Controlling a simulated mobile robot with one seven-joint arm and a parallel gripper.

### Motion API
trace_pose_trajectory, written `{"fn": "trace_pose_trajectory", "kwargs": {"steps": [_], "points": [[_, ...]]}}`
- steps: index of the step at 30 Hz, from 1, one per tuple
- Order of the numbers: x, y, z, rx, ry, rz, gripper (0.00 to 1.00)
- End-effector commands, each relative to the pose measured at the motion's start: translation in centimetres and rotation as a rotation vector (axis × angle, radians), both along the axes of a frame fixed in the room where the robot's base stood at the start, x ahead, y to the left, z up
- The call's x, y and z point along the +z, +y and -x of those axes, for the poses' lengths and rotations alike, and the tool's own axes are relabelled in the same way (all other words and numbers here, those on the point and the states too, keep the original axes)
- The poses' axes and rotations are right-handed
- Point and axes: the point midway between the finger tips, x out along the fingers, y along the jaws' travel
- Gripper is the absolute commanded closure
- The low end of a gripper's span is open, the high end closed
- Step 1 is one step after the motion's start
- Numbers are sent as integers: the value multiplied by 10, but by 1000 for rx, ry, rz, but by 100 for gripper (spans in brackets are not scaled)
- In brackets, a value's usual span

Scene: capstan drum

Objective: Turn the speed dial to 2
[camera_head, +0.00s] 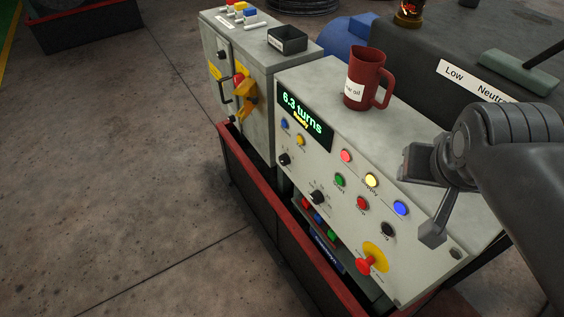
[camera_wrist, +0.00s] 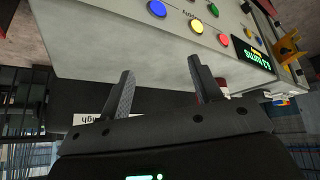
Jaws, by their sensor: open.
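The pale grey control panel (camera_head: 350,215) carries two black pointer knobs, one on the left (camera_head: 285,159) and one lower in the middle (camera_head: 318,196). Their markings are too small to read, so I cannot tell which is the speed dial or where it points. The display (camera_head: 304,115) reads 6.3 turns. My gripper (camera_head: 418,200) is open and empty, in front of the panel's right part, to the right of both knobs.
A red mug (camera_head: 368,78) stands on the cabinet top behind the panel. Coloured buttons and a red emergency knob (camera_head: 366,265) on yellow sit on the panel. A grey cabinet (camera_head: 255,85) with a yellow-red switch (camera_head: 243,90) stands left.

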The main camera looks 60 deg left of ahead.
Motion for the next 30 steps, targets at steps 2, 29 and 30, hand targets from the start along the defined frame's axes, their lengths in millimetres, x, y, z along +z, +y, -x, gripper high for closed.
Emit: {"fn": "trace_pose_trajectory", "kwargs": {"steps": [2,29,30], "points": [[-2,47,22,112,12,8,41],[-176,271,50,599,-165,735,41],[-185,277,49,605,-190,770,41]]}}
